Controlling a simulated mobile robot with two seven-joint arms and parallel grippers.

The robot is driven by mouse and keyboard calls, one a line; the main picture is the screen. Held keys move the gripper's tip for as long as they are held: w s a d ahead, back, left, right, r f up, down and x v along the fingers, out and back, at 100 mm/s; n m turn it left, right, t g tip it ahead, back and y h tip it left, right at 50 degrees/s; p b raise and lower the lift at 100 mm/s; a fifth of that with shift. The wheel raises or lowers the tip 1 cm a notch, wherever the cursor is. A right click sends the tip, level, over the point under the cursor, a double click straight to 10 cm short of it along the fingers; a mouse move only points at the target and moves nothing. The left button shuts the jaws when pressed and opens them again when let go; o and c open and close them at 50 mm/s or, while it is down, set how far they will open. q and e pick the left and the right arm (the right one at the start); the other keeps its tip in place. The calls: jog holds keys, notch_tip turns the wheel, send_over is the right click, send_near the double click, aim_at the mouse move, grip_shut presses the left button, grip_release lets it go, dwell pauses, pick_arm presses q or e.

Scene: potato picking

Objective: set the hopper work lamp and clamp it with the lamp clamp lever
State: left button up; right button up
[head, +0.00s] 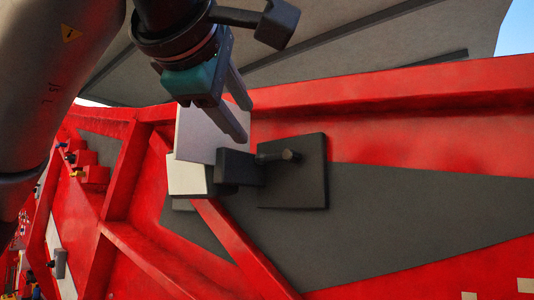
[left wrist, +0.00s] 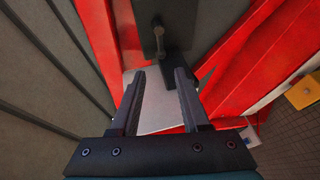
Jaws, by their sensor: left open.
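My left gripper (head: 244,122) comes down from the top of the head view, open and empty. Its fingers are in front of a pale plate (head: 190,130) on the red machine. Beside the plate is a dark square plate (head: 305,185) with a short dark lever (head: 278,156), which looks like the lamp clamp lever. A dark block with a pale-faced box (head: 187,176) to its left looks like the work lamp. In the left wrist view the lever (left wrist: 157,35) lies beyond the open fingertips (left wrist: 158,72), apart from them. My right gripper is not in view.
The red frame (head: 400,110) and its ribs surround the fittings. Large grey panels (head: 370,40) stand above. More small fittings (head: 92,172) sit along the red wall at the left. The grey panel (head: 410,215) at right is bare.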

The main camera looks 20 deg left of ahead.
aim_at(268, 157)
pick_arm(q)
jog(key=w+f+p, duration=0.1)
jog(key=w, duration=0.3)
jog(key=w+p, duration=0.1)
jog(key=w, duration=0.4)
jog(key=w+f+p, duration=0.1)
jog(key=w, duration=0.4)
jog(key=shift+a+f, duration=0.35)
jog(key=shift+c, duration=0.4)
jog(key=shift+d, duration=0.1)
grip_shut()
